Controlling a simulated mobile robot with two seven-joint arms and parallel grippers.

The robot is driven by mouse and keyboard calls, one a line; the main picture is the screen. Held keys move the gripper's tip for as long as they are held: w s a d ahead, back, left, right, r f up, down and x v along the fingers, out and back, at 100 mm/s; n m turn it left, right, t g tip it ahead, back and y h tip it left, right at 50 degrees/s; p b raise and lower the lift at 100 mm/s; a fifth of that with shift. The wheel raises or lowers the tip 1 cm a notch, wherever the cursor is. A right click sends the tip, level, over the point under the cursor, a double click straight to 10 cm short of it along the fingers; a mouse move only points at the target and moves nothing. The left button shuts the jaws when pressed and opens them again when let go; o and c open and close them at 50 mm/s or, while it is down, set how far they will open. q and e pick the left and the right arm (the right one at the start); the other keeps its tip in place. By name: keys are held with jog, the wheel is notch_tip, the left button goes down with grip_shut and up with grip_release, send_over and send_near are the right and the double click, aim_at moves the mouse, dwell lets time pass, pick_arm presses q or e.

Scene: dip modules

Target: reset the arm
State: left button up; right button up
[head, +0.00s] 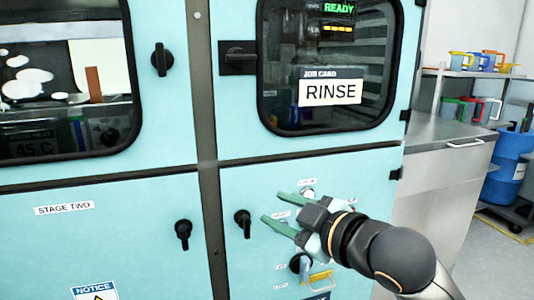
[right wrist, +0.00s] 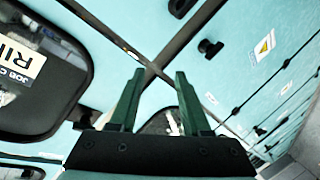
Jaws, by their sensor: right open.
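My right gripper (head: 272,210) is in front of the lower panel of the teal cabinet (head: 110,245). Its two green fingers are apart with nothing between them, and they point left toward the cabinet's middle post. In the right wrist view the open fingers (right wrist: 158,105) show against the cabinet front, with no object between them. The gripper and wrist hide part of the small controls on the lower panel. My left gripper is in neither view.
A window with a RINSE card (head: 331,92) is above my right gripper. Black handles (head: 183,234) and (head: 243,222) stick out of the cabinet. A counter (head: 440,140) and a blue drum (head: 508,170) stand at the right, with colored jugs on a shelf.

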jog(key=s+d+f+m+g+h, duration=0.1)
jog(key=s+d+f+m, duration=0.2)
jog(key=f, duration=0.9)
jog(key=s+d+f+m+h, duration=0.2)
jog(key=s+f+m, duration=0.2)
jog(key=f, duration=0.8)
jog(key=s+d+f+m+g+h, duration=0.1)
jog(key=s+d+f+m, duration=0.2)
jog(key=f, duration=0.9)
jog(key=s+d+f+m+g+h, duration=0.2)
jog(key=s+d+f, duration=0.1)
jog(key=s+f, duration=0.6)
pick_arm(q)
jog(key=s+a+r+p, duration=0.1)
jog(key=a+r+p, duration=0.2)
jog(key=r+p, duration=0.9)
jog(key=p, duration=0.4)
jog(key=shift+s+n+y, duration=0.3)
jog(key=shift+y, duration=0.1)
pick_arm(e)
jog(key=s+d+r, duration=0.3)
jog(key=r, duration=0.9)
jog(key=shift+s+d+r+m+t, duration=0.2)
jog(key=shift+m+t, duration=0.1)
jog(key=shift+t, duration=0.1)
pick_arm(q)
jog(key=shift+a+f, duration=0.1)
